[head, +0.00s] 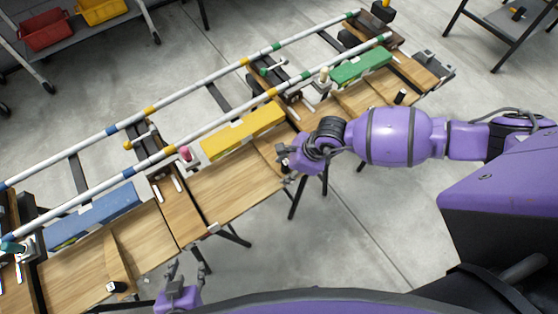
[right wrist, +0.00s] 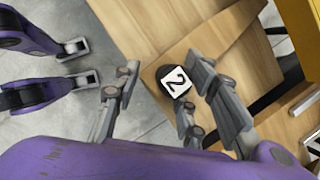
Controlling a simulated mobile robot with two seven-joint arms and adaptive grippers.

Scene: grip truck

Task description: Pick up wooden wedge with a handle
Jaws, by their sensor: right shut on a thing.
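In the right wrist view, a wooden wedge (right wrist: 222,32) has a round black handle (right wrist: 164,72) with a white label marked 2. The handle sits between the fingers of my right gripper (right wrist: 160,90), which is shut on it. In the head view my right gripper (head: 285,163) is at the front edge of the middle table section, and hides most of this handle. Similar wedges with black handles lie on the left section (head: 117,286) and the right section (head: 400,97). My left gripper (head: 187,270) is open and empty in front of the table.
The long wooden table (head: 235,190) carries a blue block (head: 95,217), a yellow block (head: 240,130) and a green block (head: 361,67). Striped rails (head: 215,128) run along its back. Red (head: 45,30) and yellow (head: 102,10) bins stand upper left. Concrete floor in front is clear.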

